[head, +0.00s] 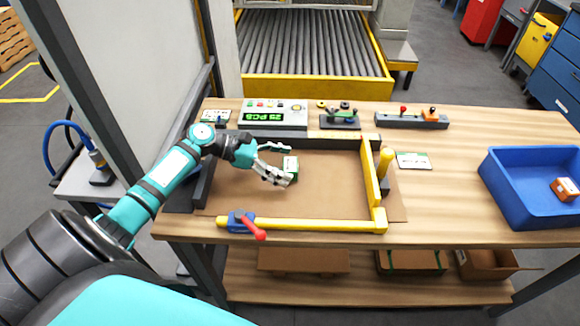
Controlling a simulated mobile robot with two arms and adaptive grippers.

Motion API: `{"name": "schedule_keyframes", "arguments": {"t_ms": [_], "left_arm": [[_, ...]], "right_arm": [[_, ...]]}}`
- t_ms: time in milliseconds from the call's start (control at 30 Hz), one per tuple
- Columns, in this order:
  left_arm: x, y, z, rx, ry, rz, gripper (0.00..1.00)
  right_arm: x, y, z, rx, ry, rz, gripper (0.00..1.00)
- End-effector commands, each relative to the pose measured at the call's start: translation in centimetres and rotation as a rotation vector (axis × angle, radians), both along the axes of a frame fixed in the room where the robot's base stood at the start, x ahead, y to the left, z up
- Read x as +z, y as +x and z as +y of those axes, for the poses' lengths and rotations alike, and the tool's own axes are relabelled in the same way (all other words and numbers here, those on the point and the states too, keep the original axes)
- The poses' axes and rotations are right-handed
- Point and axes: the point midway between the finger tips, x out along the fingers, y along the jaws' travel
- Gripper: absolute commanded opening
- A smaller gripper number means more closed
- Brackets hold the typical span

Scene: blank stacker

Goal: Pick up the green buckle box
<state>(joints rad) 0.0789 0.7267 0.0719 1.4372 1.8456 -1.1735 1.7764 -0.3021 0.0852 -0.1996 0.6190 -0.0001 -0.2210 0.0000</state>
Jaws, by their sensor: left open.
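A small white and green box (291,164), which looks like the green buckle box, stands on the brown board inside the yellow-edged frame. My left gripper (290,164) reaches in from the left with its fingers spread, one toward the back and one toward the front. The box is at the fingertips, and the front finger covers part of its lower left side. I cannot tell whether either finger touches it. My right gripper is not in view.
The yellow frame (310,225) bounds the brown board (335,180), with a red-handled clamp (247,224) at its front left. A counter display (273,115) and small fixtures stand behind. A blue bin (515,190) holding an orange box (565,189) is at right. The board's right half is clear.

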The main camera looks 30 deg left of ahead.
Motion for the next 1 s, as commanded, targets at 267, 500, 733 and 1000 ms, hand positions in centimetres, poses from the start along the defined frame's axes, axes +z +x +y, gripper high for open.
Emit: {"name": "schedule_keyframes", "arguments": {"t_ms": [267,500,733,1000], "left_arm": [[-0.8,1.1,-1.6,0.001,0.001,0.001,0.85],[-0.8,1.1,-1.6,0.001,0.001,0.001,0.73],[-0.8,1.1,-1.6,0.0,0.0,0.001,0.43],[-0.8,1.1,-1.6,0.001,0.0,0.0,0.19]], "right_arm": [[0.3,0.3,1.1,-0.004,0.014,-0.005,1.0],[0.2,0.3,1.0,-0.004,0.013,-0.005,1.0],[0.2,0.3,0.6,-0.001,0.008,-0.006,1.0],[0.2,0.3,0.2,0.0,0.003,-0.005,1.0]]}}
